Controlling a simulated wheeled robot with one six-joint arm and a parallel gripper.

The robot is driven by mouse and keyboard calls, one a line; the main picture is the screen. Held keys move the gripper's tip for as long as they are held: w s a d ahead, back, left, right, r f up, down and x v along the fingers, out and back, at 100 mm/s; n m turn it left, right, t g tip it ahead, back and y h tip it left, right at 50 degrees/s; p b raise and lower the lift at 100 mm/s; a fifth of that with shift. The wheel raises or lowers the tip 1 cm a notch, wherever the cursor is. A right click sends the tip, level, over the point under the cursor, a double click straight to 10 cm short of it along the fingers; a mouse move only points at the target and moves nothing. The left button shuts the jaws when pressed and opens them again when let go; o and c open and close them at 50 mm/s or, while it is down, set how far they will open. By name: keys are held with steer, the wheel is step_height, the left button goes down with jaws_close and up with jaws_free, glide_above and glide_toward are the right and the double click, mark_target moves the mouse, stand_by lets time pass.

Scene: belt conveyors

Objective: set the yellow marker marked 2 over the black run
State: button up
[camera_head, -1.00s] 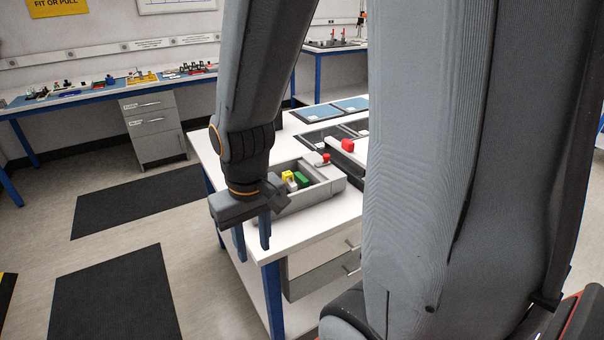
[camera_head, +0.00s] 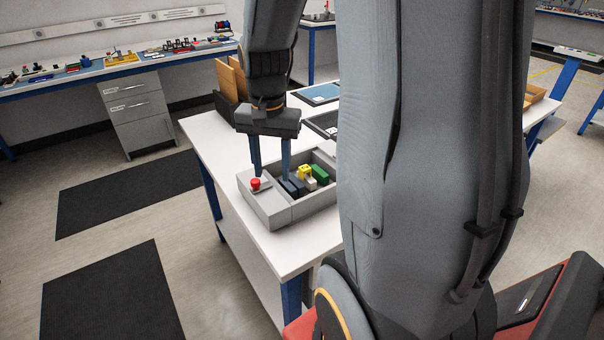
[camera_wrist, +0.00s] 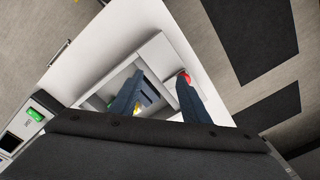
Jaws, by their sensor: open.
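A yellow block (camera_head: 305,171), likely the yellow marker, sits in a grey tray (camera_head: 270,208) on the white table, among green, white and dark blue pieces. No number on it is readable. In the wrist view a bit of yellow (camera_wrist: 143,99) shows beside a finger. My gripper (camera_head: 271,177) is open and empty, pointing down above the tray's left part, left of the yellow block. Its fingers (camera_wrist: 158,92) also show in the wrist view. I cannot make out the black run; my arm hides part of the table.
A red button (camera_head: 255,184) is on the tray's left end, close to my left finger; it also shows in the wrist view (camera_wrist: 183,74). Brown boards (camera_head: 231,80) stand at the table's back. Dark and blue panels (camera_head: 320,94) lie beyond the tray. The table's front-left strip is clear.

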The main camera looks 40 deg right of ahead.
mark_target(305, 167)
steer(key=w+d+m, duration=0.1)
steer(key=d+m, duration=0.2)
steer(key=d, duration=0.1)
steer(key=w+d+m+b, duration=0.1)
steer(key=d+m, duration=0.2)
steer(key=d, duration=0.1)
steer(key=w+d+r+m, duration=0.1)
steer(key=d+m, duration=0.1)
steer(key=d, duration=0.2)
steer(key=shift+w+d+r+m+b, duration=0.1)
steer(key=shift+w+d+m+b, duration=0.1)
steer(key=shift+d+m+b, duration=0.2)
steer(key=shift+d+f, duration=0.2)
steer(key=f, duration=0.2)
steer(key=f+p, duration=0.1)
steer(key=f, duration=0.4)
steer(key=shift+w+a+f+p, duration=0.1)
steer(key=shift+w+a+p, duration=0.1)
steer(key=shift+a+p, duration=0.1)
steer(key=shift+c, duration=0.2)
jaws_close()
